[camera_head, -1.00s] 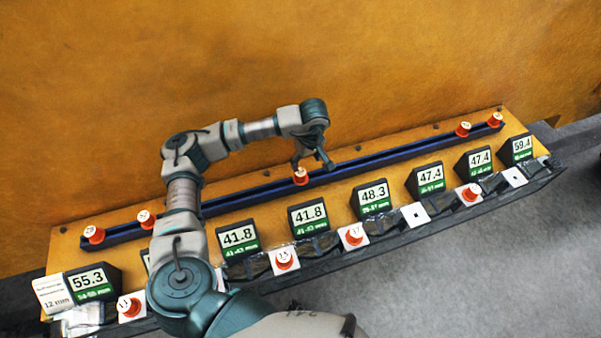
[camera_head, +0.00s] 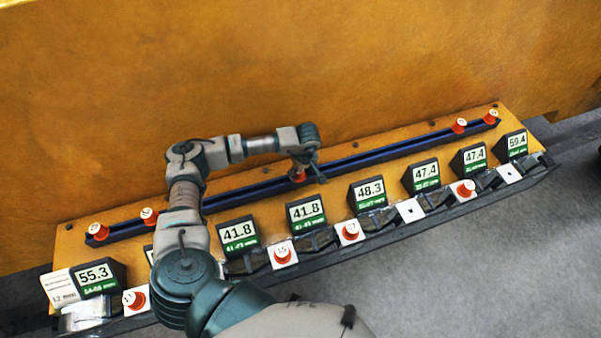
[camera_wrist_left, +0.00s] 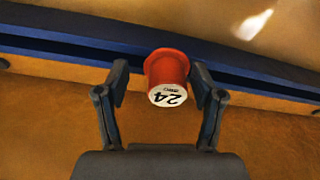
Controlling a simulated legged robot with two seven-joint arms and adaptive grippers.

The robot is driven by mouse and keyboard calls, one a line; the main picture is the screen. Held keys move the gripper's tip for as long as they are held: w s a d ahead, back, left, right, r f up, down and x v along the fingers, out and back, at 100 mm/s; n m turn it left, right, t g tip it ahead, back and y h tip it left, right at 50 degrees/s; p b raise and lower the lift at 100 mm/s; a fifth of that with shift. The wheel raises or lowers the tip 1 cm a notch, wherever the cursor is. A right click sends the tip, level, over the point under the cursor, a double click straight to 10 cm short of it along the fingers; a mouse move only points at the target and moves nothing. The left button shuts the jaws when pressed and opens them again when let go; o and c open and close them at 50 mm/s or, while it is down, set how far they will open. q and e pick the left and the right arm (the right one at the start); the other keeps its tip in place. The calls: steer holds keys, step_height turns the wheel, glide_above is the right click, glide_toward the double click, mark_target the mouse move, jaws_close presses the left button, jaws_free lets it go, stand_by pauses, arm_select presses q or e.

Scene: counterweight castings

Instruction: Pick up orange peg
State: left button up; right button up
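An orange peg (camera_head: 298,176) with a white cap stands at the blue rail near the middle of the board. In the left wrist view the orange peg (camera_wrist_left: 167,72) shows the number 24 on its cap. My left gripper (camera_head: 308,174) is at this peg. In the wrist view my left gripper (camera_wrist_left: 160,88) is open, with one finger on each side of the peg. The peg is close to the right finger, and a clear gap shows to the left finger. I cannot tell whether the right finger touches it. My right gripper is not in view.
Other orange pegs stand at the rail's left end (camera_head: 97,231) and right end (camera_head: 459,126). Along the front are number displays (camera_head: 306,212) and white square plates (camera_head: 410,209), several with orange pegs. An orange-brown surface (camera_head: 300,70) lies behind the board.

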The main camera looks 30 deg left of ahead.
arm_select(q)
steer(key=c, duration=0.4)
steer(key=shift+d, duration=0.1)
steer(key=c, duration=0.4)
steer(key=shift+a, duration=0.3)
steer(key=shift+c, duration=1)
steer(key=shift+s+a, duration=0.15)
steer(key=shift+a, duration=0.65)
jaws_close()
steer(key=shift+r, duration=0.3)
steer(key=r+b, duration=0.1)
steer(key=r, duration=0.3)
steer(key=r+b, duration=0.1)
steer(key=r, duration=0.3)
steer(key=shift+w+d+r, duration=0.15)
steer(key=shift+w+r, duration=0.05)
steer(key=shift+r, duration=0.15)
steer(key=shift+s+r, duration=0.1)
steer(key=shift+r, duration=0.15)
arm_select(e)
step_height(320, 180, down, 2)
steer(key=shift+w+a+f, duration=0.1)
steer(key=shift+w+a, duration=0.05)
arm_select(q)
steer(key=shift+d, duration=0.2)
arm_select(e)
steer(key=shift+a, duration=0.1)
